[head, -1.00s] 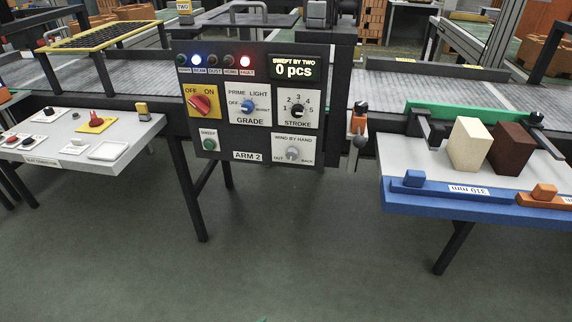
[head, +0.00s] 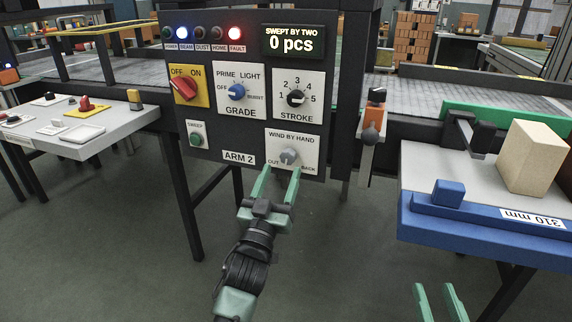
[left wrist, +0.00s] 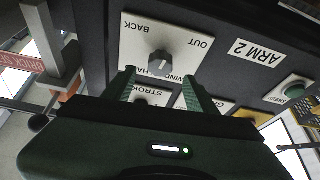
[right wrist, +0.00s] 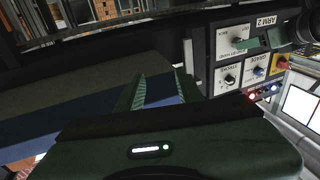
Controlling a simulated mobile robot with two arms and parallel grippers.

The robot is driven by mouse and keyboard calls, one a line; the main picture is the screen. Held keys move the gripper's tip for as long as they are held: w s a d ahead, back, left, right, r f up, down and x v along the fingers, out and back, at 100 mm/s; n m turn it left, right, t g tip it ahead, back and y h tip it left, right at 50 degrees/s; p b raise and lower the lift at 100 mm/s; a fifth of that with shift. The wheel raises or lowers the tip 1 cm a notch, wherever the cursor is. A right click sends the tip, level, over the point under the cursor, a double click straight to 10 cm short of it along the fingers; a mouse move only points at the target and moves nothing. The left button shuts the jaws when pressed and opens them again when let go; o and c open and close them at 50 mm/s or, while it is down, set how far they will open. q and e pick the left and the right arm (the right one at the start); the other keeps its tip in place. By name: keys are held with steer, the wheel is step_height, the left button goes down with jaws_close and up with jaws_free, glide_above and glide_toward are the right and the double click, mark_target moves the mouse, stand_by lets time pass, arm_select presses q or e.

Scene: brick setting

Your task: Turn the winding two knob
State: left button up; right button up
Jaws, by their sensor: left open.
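The winding knob (head: 289,157) is a grey knob on a white "WIND BY HAND" plate, marked OUT and BACK, at the lower right of the black ARM 2 panel (head: 232,120). My left gripper (head: 279,175) is open just below and in front of it. In the left wrist view the knob (left wrist: 162,62) stands ahead of the gap between my left fingertips (left wrist: 160,80), apart from them as far as I can tell. My right gripper (head: 438,290) is open and empty at the lower right, away from the panel; its fingers also show in the right wrist view (right wrist: 160,82).
The panel also holds a red switch (head: 185,88), a blue grade knob (head: 236,91), a black stroke knob (head: 296,97) and a green button (head: 196,139). A blue-edged table (head: 480,232) with a pale block (head: 533,157) stands right. Floor below the panel is clear.

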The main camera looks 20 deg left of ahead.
mark_target(287, 159)
arm_select(q)
steer(key=x, duration=0.4)
steer(key=shift+f+b, duration=0.15)
steer(key=shift+b, duration=0.2)
steer(key=shift+w+r, duration=0.2)
steer(key=shift+w, duration=0.35)
arm_select(e)
steer(key=r+t, duration=0.1)
steer(key=r, duration=0.1)
steer(key=r+t, duration=0.1)
steer(key=r, duration=0.1)
steer(key=shift+s+a+t+y, duration=0.15)
steer(key=shift+s+t+y, duration=0.15)
arm_select(q)
jaws_close()
